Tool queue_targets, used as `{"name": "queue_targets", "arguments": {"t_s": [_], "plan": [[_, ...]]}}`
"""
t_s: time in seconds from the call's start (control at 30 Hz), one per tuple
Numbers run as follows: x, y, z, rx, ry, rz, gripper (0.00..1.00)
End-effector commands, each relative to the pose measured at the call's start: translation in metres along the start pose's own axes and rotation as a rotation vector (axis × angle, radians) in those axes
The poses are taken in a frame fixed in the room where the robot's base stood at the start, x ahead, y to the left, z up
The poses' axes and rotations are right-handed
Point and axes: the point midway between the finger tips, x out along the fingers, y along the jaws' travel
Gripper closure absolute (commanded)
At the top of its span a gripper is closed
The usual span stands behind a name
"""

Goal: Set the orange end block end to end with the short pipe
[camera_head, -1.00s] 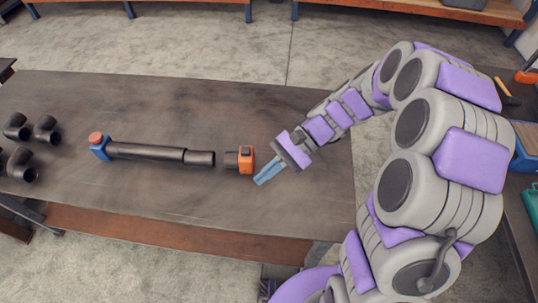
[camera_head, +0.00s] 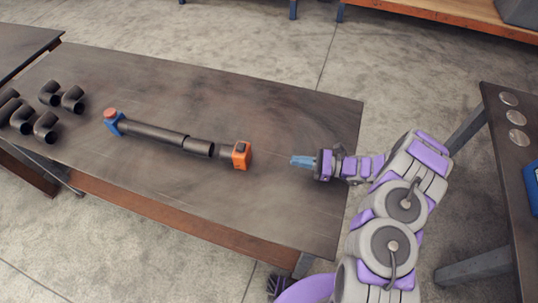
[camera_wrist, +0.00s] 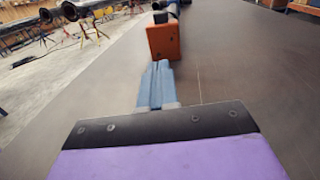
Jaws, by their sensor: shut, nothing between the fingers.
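The orange end block (camera_head: 241,155) lies on the dark table, with a short black stub on its left side facing the short pipe (camera_head: 199,147). A small gap seems to show between the stub and the pipe's open end. The short pipe lies in line with a longer black pipe (camera_head: 155,136), which runs to a blue end block (camera_head: 114,123) with a red cap. My gripper (camera_head: 293,161) is shut and empty, to the right of the orange block and apart from it. In the wrist view the shut blue fingers (camera_wrist: 156,84) point toward the orange block (camera_wrist: 164,41).
Several black elbow fittings (camera_head: 48,127) stand at the table's left end. The table (camera_head: 290,120) is bare around the pipe row and my gripper. Another table (camera_head: 510,170) with round discs stands at the right.

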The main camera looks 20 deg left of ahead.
Motion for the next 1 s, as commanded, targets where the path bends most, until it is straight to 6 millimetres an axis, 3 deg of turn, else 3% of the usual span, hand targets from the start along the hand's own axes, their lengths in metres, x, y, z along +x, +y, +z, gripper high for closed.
{"name": "queue_targets", "arguments": {"t_s": [0.13,0.47,1.0], "plan": [[0.003,-0.002,-0.016,0.026,0.003,-0.026,1.0],[0.035,-0.004,-0.016,0.028,-0.003,-0.027,1.0],[0.129,-0.006,-0.016,0.027,-0.002,-0.027,1.0]]}}
